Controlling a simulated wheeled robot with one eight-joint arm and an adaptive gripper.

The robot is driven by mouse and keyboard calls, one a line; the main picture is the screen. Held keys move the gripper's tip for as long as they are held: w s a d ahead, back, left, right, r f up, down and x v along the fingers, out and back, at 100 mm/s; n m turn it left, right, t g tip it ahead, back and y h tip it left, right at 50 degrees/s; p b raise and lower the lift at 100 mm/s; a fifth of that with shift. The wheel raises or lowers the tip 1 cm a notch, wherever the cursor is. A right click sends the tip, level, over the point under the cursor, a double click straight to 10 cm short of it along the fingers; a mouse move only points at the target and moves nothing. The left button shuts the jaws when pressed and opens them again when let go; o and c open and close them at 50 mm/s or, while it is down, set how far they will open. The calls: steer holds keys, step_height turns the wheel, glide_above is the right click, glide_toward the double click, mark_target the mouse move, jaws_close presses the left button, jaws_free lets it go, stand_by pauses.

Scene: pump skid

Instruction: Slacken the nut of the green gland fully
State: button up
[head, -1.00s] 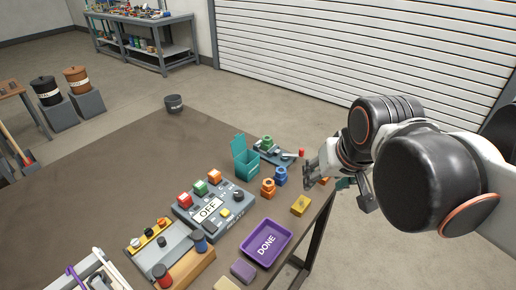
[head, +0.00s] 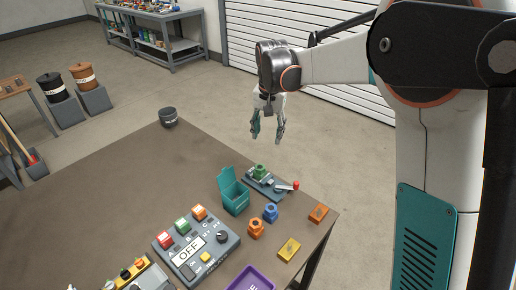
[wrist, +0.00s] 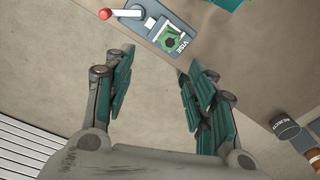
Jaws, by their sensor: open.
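The green gland (head: 261,171) stands in a grey vise (head: 257,184) near the back right edge of the table. In the wrist view the green gland (wrist: 171,41) is seen from above, with its nut on top, in the vise (wrist: 153,25) marked VISE. A lever with a red knob (head: 295,185) sticks out from the vise. My gripper (head: 268,137) is open and empty, pointing down. It is high above the table's back side, apart from the gland. In the wrist view the gland lies just beyond the gap between my fingertips (wrist: 157,62).
A teal open-lidded box (head: 234,198) stands left of the vise. Orange (head: 256,229) and blue (head: 271,213) glands stand in front. Yellow (head: 289,250) and orange (head: 318,213) blocks lie near the right edge.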

mark_target(260, 166)
steer(key=shift+m+g, duration=0.3)
steer(key=shift+g, duration=0.1)
steer(key=w+f+b, duration=0.1)
steer(key=f, duration=0.4)
steer(key=a+f+b, duration=0.1)
steer(key=f, duration=0.5)
steer(key=w+a+f+b, duration=0.1)
steer(key=f, duration=0.4)
steer(key=shift+w+a+f+b, duration=0.1)
steer(key=shift+w+f+b, duration=0.2)
steer(key=shift+f, duration=0.05)
steer(key=c, duration=1.1)
